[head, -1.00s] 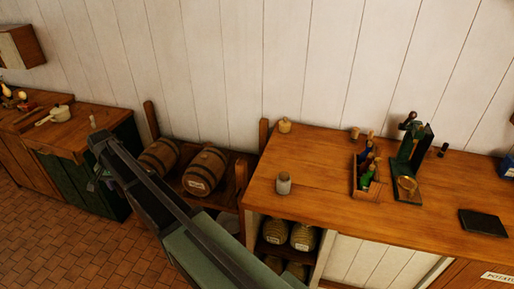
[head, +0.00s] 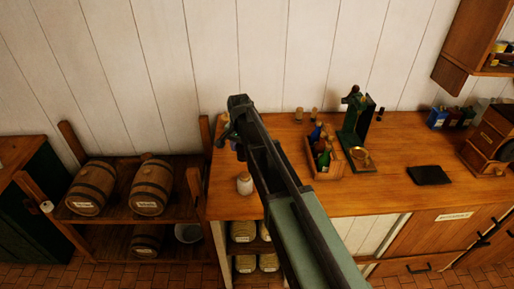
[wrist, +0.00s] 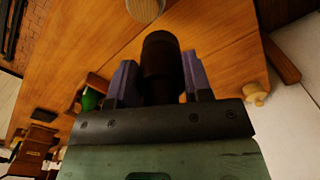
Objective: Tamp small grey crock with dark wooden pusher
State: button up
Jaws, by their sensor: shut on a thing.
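The small grey crock (head: 245,186) stands upright near the left front of the wooden counter in the head view. In the wrist view, what seems to be the same crock (wrist: 145,8) is cut off at the top edge. My gripper (head: 227,138) is over the counter's left end, behind the crock in the head picture. In the wrist view my gripper (wrist: 155,85) is shut on the dark wooden pusher (wrist: 160,55), a dark cylinder between the purple fingers. The pusher's far end points toward the crock but looks apart from it. The crock's inside is hidden.
A wooden crate (head: 326,174) of bottles and a green stand (head: 357,130) are right of my arm. A dark slab (head: 429,175) lies further right. A pale knobbed object (wrist: 255,93) is near my gripper. Barrels (head: 91,188) sit on a lower rack at left.

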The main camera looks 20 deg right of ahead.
jog(key=s+f+b, duration=0.2)
jog(key=f+b, duration=0.1)
jog(key=s+f+b, duration=0.1)
jog(key=b, duration=0.1)
jog(key=shift+f, duration=0.4)
jog(key=shift+s+a, duration=0.1)
jog(key=shift+a, duration=0.1)
dwell(0.4)
jog(key=shift+f+b, duration=0.95)
jog(key=shift+b, duration=0.15)
dwell(1.1)
dwell(0.4)
notch_tip(320, 180, up, 7)
jog(key=p, duration=0.7)
